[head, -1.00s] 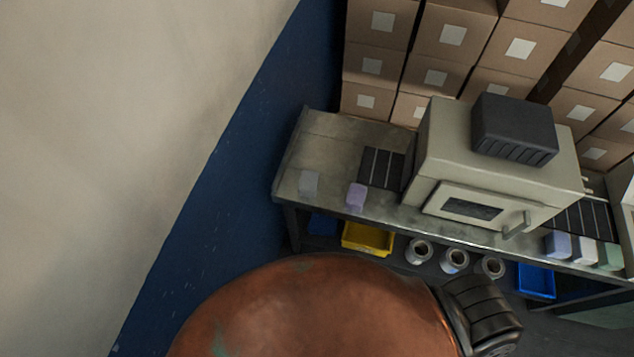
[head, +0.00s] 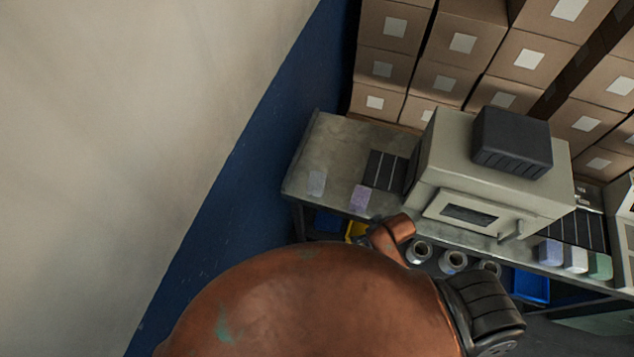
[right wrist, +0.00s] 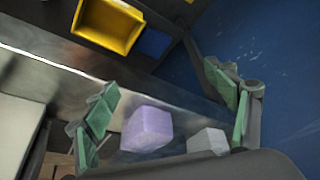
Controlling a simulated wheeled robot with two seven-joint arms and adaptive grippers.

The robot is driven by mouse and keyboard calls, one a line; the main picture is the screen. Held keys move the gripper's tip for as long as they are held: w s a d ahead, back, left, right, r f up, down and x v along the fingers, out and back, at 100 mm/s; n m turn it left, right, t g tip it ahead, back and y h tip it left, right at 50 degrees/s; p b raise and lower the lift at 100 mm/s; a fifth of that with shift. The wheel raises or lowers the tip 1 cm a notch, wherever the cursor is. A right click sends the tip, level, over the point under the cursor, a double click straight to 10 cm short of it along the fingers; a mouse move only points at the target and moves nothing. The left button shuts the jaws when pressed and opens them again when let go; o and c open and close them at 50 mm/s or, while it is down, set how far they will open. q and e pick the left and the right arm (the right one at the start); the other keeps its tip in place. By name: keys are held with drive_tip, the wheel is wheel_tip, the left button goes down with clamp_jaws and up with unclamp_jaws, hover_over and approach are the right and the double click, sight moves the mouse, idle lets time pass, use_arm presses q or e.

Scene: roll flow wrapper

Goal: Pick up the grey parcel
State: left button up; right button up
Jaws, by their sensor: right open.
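The grey parcel (head: 317,183) sits on the left end of the metal bench. A purple parcel (head: 360,197) lies to its right, a little apart. In the right wrist view the grey parcel (right wrist: 207,142) is at the lower right, partly cut off by the dark gripper body, and the purple parcel (right wrist: 147,128) is left of it. My right gripper (right wrist: 170,105) is open, with its green-padded fingers spread wide on either side of the two parcels. Nothing is between the pads in a grip. My left gripper is not in view.
The bench (head: 330,140) carries a beige machine (head: 485,175) with a dark roller strip beside it. Several parcels sit at its right end. A yellow bin (right wrist: 108,25) is below the bench. Stacked cartons (head: 455,60) stand behind.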

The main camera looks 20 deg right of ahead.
drive_tip(key=w+a+r+n+y, duration=0.2)
drive_tip(key=w+a+r+n, duration=0.15)
drive_tip(key=w+a, duration=0.3)
wheel_tip(320, 180, up, 4)
drive_tip(key=f+n+g+p, duration=0.1)
drive_tip(key=n+g, duration=0.1)
drive_tip(key=n, duration=0.4)
hover_over(317, 181)
drive_tip(key=s+d, duration=0.2)
drive_tip(key=d, duration=0.1)
drive_tip(key=shift+y, duration=0.4)
drive_tip(key=x, duration=0.4)
drive_tip(key=w+a+p+x, duration=0.1)
drive_tip(key=x, duration=0.2)
drive_tip(key=shift+r, duration=0.2)
drive_tip(key=shift+s, duration=0.1)
drive_tip(key=c, duration=1.4)
drive_tip(key=shift+r, duration=0.1)
